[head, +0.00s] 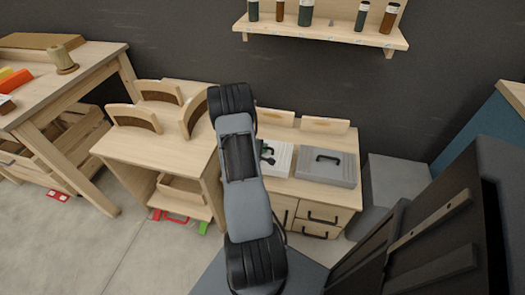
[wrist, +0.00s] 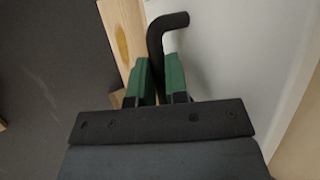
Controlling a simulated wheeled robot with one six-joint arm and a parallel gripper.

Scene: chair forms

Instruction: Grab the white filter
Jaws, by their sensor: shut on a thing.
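The white filter (head: 284,158) is a flat white box with a black handle. It lies on the wooden cabinet, partly hidden behind my arm in the head view. My gripper (head: 267,154) is at its left part, over the handle. In the wrist view the white filter (wrist: 225,55) fills the right side as a pale face, and its black bent handle (wrist: 158,38) runs down between the green fingers. My gripper (wrist: 161,68) is shut on this handle. I cannot tell whether the filter is lifted off the cabinet.
A grey case (head: 327,168) with a dark handle lies just right of the filter. Wooden pieces (head: 324,125) stand along the wall behind. A wooden desk unit (head: 160,150) stands left. A dark panel (head: 440,235) is at the right front. A shelf with bottles (head: 320,37) hangs above.

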